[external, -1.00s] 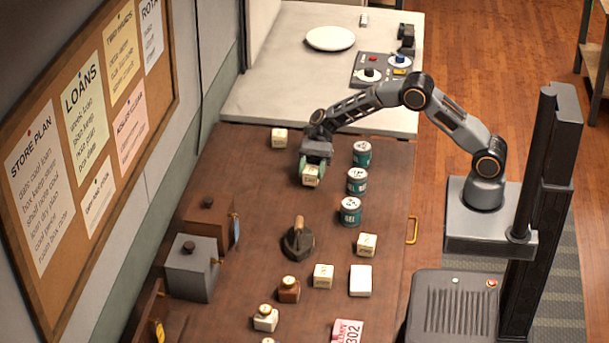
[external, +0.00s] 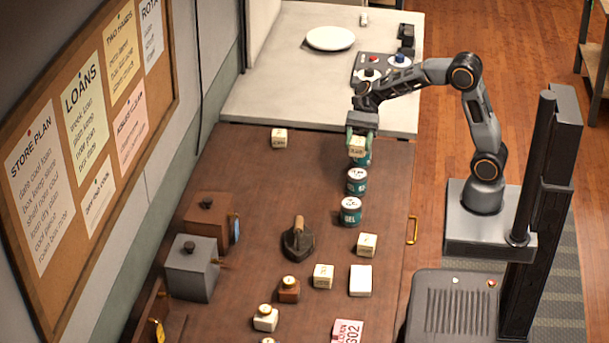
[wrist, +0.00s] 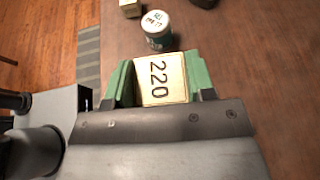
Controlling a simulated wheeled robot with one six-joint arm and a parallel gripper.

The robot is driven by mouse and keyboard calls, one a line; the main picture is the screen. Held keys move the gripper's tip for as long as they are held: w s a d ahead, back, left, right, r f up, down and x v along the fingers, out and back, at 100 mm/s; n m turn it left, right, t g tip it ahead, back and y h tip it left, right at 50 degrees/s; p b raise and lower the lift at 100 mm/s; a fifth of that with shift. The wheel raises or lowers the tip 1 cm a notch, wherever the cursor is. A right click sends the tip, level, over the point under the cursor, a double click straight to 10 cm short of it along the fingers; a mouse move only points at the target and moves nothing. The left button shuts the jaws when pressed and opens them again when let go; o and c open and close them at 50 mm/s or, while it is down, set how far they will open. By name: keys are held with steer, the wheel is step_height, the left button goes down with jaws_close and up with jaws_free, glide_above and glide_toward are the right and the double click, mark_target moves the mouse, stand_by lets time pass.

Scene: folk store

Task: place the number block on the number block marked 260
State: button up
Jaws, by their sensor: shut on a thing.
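My gripper (external: 361,130) is shut on a cream number block (external: 357,148). The wrist view shows the held block (wrist: 160,79), with 220 on its face, between the green fingers of my gripper (wrist: 160,82). It is held above the table, in front of the farthest green can in the external view. Other cream blocks stand on the table: one at the far left (external: 279,138), one right of the iron (external: 366,245) and one nearer the front (external: 323,276). Their markings are too small to read, so I cannot tell which is 260.
Green cans (external: 350,211) stand in a row near the table's right side; one shows in the wrist view (wrist: 156,30). A dark iron (external: 298,240), small jars (external: 289,290) and a white item (external: 361,281) stand nearer the front. The table's middle left is clear.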

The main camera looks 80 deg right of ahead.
steer(key=s+a+r, duration=0.2)
steer(key=s+a, duration=0.2)
steer(key=a, duration=0.7)
steer(key=s+a+r+g+p, duration=0.15)
steer(key=s+a, duration=0.25)
steer(key=a, duration=0.7)
steer(key=s+a+r+t, duration=0.1)
steer(key=s+a+r, duration=0.25)
steer(key=a, duration=0.85)
steer(key=m+t+h, duration=0.1)
steer(key=m+t, duration=0.3)
steer(key=t, duration=0.1)
glide_above(324, 270)
steer(key=shift+g, duration=0.25)
steer(key=f, duration=1.1)
steer(key=shift+s+d+f+p, duration=0.1)
steer(key=shift+s+d+p, duration=0.1)
steer(key=shift+p, duration=0.2)
steer(key=shift+w+a+f, duration=0.15)
steer(key=shift+a+f, duration=0.05)
steer(key=shift+f, duration=0.1)
steer(key=shift+w+f, duration=0.1)
steer(key=shift+f, duration=1.55)
steer(key=shift+f+b, duration=0.2)
steer(key=shift+b, duration=0.3)
steer(key=o, duration=0.9)
